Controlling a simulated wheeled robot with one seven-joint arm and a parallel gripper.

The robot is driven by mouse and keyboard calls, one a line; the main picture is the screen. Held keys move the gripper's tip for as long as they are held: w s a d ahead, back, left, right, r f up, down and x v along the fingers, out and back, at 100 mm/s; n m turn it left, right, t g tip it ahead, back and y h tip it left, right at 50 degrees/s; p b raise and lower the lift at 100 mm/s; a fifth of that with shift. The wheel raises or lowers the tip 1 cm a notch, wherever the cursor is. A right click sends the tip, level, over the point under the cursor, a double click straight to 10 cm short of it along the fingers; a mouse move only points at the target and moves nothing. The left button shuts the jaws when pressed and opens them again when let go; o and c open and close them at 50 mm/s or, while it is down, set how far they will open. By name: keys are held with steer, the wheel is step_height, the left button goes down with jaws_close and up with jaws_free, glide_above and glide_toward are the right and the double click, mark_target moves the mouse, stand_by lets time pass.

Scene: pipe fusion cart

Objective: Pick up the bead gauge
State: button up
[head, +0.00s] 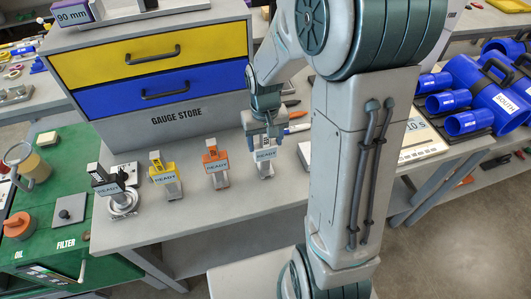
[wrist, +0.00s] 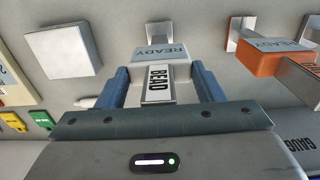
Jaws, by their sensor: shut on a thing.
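The bead gauge (wrist: 157,82) is a pale grey block with a "BEAD" label and a white "READY" plate. In the head view the bead gauge (head: 265,156) is upright at the right end of a row of gauges on the grey bench. My gripper (head: 265,128) comes down on its top from above. In the wrist view my gripper (wrist: 161,86) has its two blue fingers shut on either side of the gauge's upper block. The gauge's foot seems to be at the bench top; I cannot tell whether it touches.
An orange gauge (head: 215,160), a yellow gauge (head: 163,172) and a black gauge (head: 106,184) with a round metal piece stand to the left. The gauge store cabinet (head: 177,125), with yellow and blue drawers, stands behind. A white square block (wrist: 62,51) is near the gauge in the wrist view.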

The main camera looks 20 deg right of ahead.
steer(key=shift+r, duration=0.15)
steer(key=shift+r, duration=0.3)
steer(key=r, duration=0.2)
steer(key=r+b, duration=0.1)
steer(key=shift+s+r, duration=0.3)
steer(key=s+r+b, duration=0.1)
steer(key=s+r, duration=0.5)
steer(key=s, duration=0.5)
steer(key=shift+a+r+b, duration=0.15)
steer(key=shift+r+b, duration=0.1)
steer(key=shift+b, duration=0.15)
steer(key=o, duration=0.6)
steer(key=shift+c, duration=0.3)
